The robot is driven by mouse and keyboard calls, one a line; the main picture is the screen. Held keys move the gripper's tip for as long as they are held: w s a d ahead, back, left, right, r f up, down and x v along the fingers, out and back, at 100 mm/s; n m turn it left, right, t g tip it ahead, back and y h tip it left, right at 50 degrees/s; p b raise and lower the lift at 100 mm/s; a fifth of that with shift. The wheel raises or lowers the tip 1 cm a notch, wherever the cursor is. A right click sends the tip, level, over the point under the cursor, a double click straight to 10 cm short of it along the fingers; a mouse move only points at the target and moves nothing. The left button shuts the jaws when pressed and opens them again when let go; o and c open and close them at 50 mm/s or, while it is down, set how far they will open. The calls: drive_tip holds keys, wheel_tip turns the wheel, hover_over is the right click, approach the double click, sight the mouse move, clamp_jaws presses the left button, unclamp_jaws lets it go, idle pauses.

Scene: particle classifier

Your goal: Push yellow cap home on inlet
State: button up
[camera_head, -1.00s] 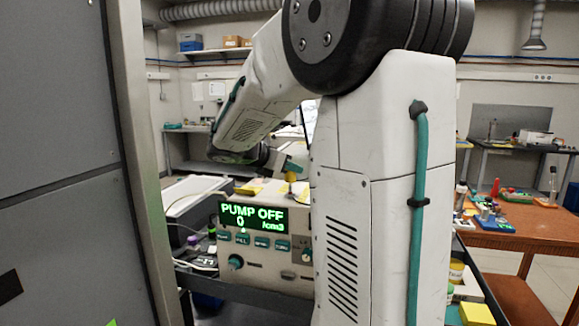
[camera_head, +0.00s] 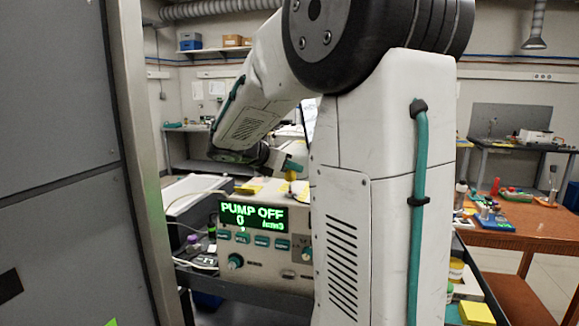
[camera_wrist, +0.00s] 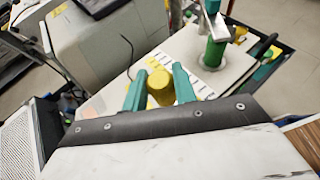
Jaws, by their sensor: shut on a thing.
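The yellow cap (camera_wrist: 160,88) is between the two teal fingers of my gripper (camera_wrist: 161,86) in the wrist view. The fingers press on its sides. In the head view, the yellow cap (camera_head: 290,175) shows just below my gripper (camera_head: 293,164), over the top of the beige instrument (camera_head: 265,262). That instrument's green display (camera_head: 252,215) reads PUMP OFF, with 0 below it. The inlet cannot be made out in either view. Whether the cap touches anything beneath it is hidden.
A green cylinder (camera_wrist: 214,52) stands beyond the fingers in the wrist view, with a beige housing (camera_wrist: 112,45) at upper left. In the head view, a grey cabinet (camera_head: 60,160) closes off the left, and an orange-brown table (camera_head: 525,230) with lab items stands right.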

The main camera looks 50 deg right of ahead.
sight(286, 176)
drive_tip(key=shift+f, duration=1.8)
drive_tip(key=o, duration=1)
drive_tip(key=shift+a+r, duration=0.1)
drive_tip(key=v, duration=0.7)
drive_tip(key=shift+a+r, duration=0.1)
drive_tip(key=shift+a, duration=0.2)
